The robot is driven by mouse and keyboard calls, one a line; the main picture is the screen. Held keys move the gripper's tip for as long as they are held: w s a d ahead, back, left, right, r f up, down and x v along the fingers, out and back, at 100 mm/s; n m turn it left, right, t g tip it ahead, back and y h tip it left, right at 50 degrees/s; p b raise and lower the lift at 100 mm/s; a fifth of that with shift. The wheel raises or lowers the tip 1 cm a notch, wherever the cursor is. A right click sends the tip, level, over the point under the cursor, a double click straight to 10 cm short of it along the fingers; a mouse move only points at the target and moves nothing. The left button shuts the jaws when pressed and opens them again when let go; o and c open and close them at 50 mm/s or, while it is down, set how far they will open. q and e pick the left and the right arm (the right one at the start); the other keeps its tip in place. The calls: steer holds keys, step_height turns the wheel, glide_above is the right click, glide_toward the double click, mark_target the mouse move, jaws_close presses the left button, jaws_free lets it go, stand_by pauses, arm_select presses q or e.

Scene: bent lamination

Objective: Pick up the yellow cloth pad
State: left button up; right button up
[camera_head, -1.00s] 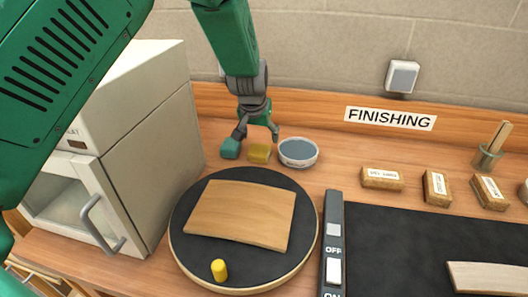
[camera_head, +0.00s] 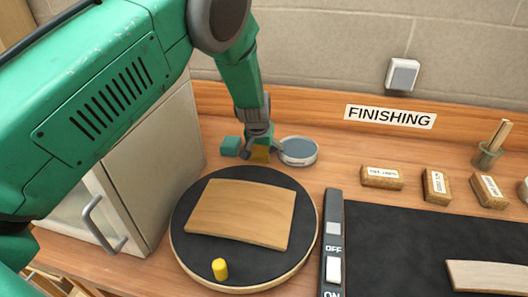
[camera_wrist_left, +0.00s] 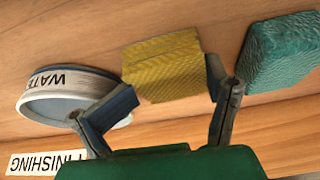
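The yellow cloth pad (camera_head: 261,155) sits on the wooden bench between a teal pad (camera_head: 230,145) and a round water bowl (camera_head: 298,150). My left gripper (camera_head: 258,148) is lowered right at the yellow pad and hides much of it in the head view. In the left wrist view, the yellow pad (camera_wrist_left: 162,68) lies between the two spread fingers of the left gripper (camera_wrist_left: 170,88). The right-hand finger is very close to the pad and to the teal pad (camera_wrist_left: 283,52). I cannot tell whether the fingers touch the yellow pad. My right gripper is not in view.
The bowl, marked WATER (camera_wrist_left: 65,95), is close to the left-hand finger in the wrist view. A round black turntable (camera_head: 190,240) with a curved wooden piece (camera_head: 240,213) and yellow peg (camera_head: 219,269) is in front. A white cabinet (camera_head: 160,165) stands left.

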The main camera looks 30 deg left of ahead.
mark_target(260, 148)
arm_select(q)
steer(key=shift+s+a+f, duration=0.2)
steer(key=shift+a, duration=0.25)
steer(key=c, duration=0.3)
steer(key=shift+s+a, duration=0.1)
steer(key=shift+a, duration=0.35)
steer(key=shift+c, duration=0.3)
steer(key=shift+d, duration=0.4)
steer(key=shift+d+r, duration=0.1)
steer(key=shift+r, duration=0.25)
steer(key=shift+c, duration=0.4)
steer(key=r, duration=0.5)
steer(key=shift+w, duration=0.3)
jaws_close()
steer(key=r, duration=0.4)
steer(key=shift+a+r, duration=0.25)
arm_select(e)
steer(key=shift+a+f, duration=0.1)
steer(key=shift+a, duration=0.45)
arm_select(q)
steer(key=shift+d, duration=0.1)
